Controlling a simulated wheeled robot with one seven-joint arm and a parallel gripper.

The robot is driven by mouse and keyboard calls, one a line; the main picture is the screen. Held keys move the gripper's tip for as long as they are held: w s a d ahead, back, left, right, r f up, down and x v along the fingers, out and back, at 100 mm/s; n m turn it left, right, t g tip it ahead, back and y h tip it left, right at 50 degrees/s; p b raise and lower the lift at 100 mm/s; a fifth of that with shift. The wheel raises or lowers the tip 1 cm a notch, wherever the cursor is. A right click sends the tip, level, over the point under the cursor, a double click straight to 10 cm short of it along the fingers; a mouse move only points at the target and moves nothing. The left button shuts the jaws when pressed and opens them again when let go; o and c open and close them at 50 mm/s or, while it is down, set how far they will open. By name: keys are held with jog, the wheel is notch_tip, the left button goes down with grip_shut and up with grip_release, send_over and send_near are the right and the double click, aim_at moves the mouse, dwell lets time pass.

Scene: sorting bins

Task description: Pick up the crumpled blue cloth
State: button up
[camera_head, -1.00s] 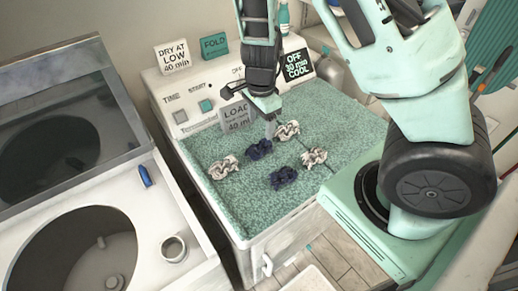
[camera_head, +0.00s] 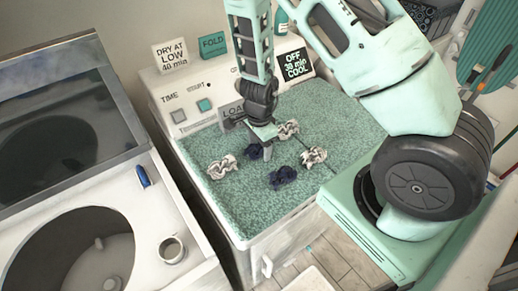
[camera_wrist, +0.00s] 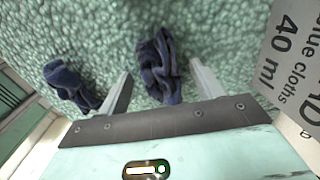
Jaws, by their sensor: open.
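Two crumpled dark blue cloths lie on the green textured top. One blue cloth (camera_head: 254,152) is partly hidden behind my gripper (camera_head: 267,153) in the head view. The other blue cloth (camera_head: 283,177) lies to its lower right, clear of the gripper. My gripper points down, open, over the first cloth. In the wrist view, that cloth (camera_wrist: 158,65) shows between the two open fingers, and the second cloth (camera_wrist: 70,85) lies outside the left finger. I cannot tell whether the fingers touch the cloth.
Three crumpled whitish cloths lie nearby: one at the left (camera_head: 222,167), one behind (camera_head: 287,130) and one at the right (camera_head: 314,156). A grey label card (camera_wrist: 290,50) stands close to the right finger. The back right of the green top (camera_head: 340,110) is clear.

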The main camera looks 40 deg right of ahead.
jog(key=shift+c, duration=0.3)
jog(key=c, duration=1)
jog(key=shift+r, duration=0.1)
